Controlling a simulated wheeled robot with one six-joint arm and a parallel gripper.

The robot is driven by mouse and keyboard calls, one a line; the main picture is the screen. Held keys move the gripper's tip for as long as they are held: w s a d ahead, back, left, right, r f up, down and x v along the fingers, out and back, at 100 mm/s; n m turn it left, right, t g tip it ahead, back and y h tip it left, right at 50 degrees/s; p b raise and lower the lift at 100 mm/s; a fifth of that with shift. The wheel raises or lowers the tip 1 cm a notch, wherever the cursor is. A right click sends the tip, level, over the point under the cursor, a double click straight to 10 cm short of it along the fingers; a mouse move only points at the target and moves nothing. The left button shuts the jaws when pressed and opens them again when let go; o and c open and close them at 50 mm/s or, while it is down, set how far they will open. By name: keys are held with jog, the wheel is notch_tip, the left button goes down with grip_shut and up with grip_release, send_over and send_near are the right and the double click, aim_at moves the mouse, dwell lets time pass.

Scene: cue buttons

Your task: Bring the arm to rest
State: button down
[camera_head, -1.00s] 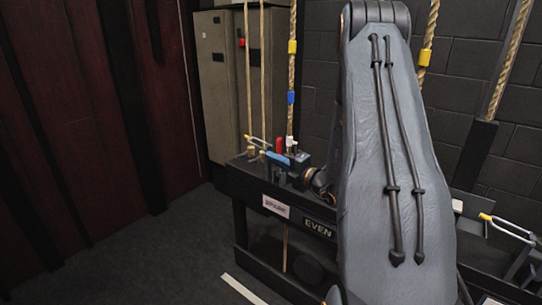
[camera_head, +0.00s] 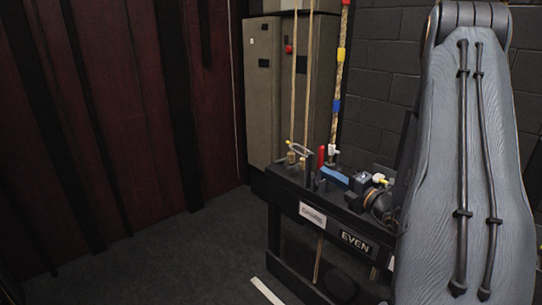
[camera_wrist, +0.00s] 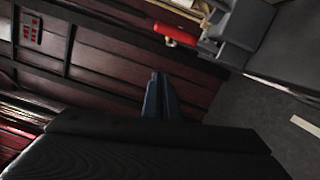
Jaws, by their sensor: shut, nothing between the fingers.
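My gripper (camera_wrist: 158,95) shows in the wrist view as two dark blue-grey fingers shut together, with nothing between them. Behind the fingers is a dark red panelled wall. A red handle (camera_wrist: 175,34) on a grey fitting is above and apart from the fingertips. In the head view my large grey arm link fills the right side. The gripper's fingers cannot be made out there.
A dark frame with an EVEN label (camera_head: 357,242) and a white sign (camera_head: 312,214) stands beside my arm. It carries a blue handle (camera_head: 334,177), a red handle (camera_head: 321,157) and ropes. A cabinet (camera_head: 264,90) stands behind. Dark floor (camera_head: 190,265) is clear at left.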

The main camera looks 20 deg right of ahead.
jog(key=s+a+r+n+g+y+p, duration=0.1)
jog(key=s+a+n+g+y, duration=0.2)
jog(key=a+n, duration=0.5)
jog(key=s+a+r+n+g+y, duration=0.1)
jog(key=a+n+g+y, duration=0.35)
jog(key=a, duration=0.65)
jog(key=s+a+f+n+g+h+p, duration=0.1)
jog(key=s+a+f+n+g+p, duration=0.1)
jog(key=s+a+n+g, duration=0.85)
jog(key=s+d+r+n+h+p, duration=0.1)
jog(key=s+n+h, duration=0.4)
jog(key=n, duration=0.7)
jog(key=s+d+r+n+h+p, duration=0.1)
jog(key=s+d+n+h, duration=0.2)
jog(key=n, duration=1)
jog(key=s+h, duration=0.2)
jog(key=h, duration=0.1)
jog(key=shift+s+r+n, duration=0.2)
jog(key=shift+s+n, duration=0.1)
jog(key=shift+s, duration=0.05)
jog(key=shift+d, duration=0.1)
